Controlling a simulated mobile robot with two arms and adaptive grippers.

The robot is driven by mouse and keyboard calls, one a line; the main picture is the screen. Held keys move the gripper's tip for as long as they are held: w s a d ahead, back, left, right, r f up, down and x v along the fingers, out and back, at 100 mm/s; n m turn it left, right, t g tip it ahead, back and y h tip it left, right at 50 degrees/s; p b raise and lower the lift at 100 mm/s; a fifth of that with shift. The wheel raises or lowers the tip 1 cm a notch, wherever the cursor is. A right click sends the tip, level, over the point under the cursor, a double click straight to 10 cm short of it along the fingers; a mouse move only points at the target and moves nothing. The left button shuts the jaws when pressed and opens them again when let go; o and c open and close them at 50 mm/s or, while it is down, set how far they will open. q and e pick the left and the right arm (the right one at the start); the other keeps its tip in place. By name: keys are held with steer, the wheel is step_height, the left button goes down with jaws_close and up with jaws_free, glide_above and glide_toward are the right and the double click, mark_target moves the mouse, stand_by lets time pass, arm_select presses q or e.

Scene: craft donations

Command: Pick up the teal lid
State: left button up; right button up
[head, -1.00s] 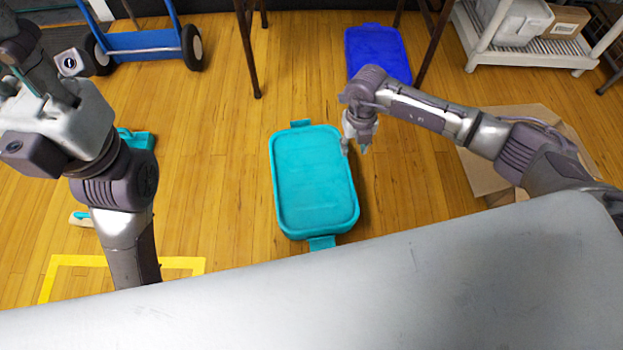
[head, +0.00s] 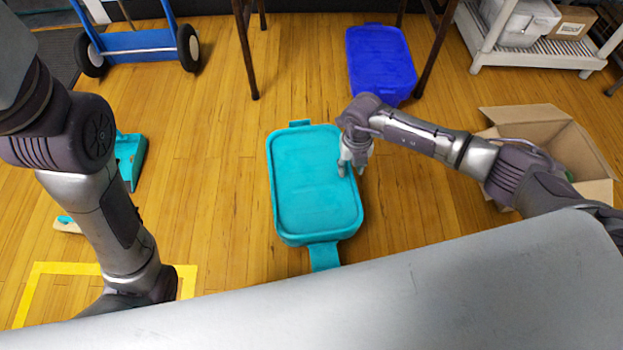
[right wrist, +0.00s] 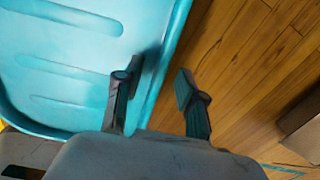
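The teal lid (head: 315,190) is a rounded rectangle with a raised rim and a tab at each end. It lies low over the wooden floor in the middle of the head view; I cannot tell what is under it. My right gripper (head: 351,170) is at the lid's right long edge, pointing down. In the right wrist view its fingers (right wrist: 157,88) are apart, with the lid's edge (right wrist: 168,45) near the left finger and floor behind the right one. Nothing is clearly held between them. My left arm is at the left; its gripper is out of view.
A blue lidded bin (head: 380,60) stands behind, near dark table legs (head: 436,50). An open cardboard box (head: 535,135) is at the right, a white shelf (head: 530,52) behind it. A blue hand truck (head: 138,42) is at the far left.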

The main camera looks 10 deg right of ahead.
steer(key=shift+c, duration=0.3)
jaws_close()
steer(key=shift+r, duration=0.1)
